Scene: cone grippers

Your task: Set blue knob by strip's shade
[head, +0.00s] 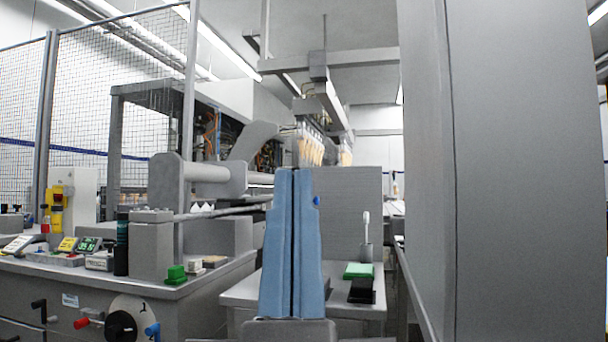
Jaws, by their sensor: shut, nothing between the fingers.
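My gripper (294,172) points upward in the middle of the head view, its two light blue fingers pressed together with nothing between them. A small blue knob (316,201) shows just right of the fingers, in front of a grey panel (352,205); the fingers partly hide it, and I cannot tell whether they touch it. Another blue handle (153,331) is on the front of the left bench, beside a pale dial with a black knob (121,326). I cannot make out a coloured strip; the gripper may cover part of the panel.
A white table (240,296) behind the gripper holds a green block (358,270), a black block (361,291) and a white brush in a holder (366,252). The left bench (205,290) is crowded with devices. A tall grey cabinet (500,180) blocks the right.

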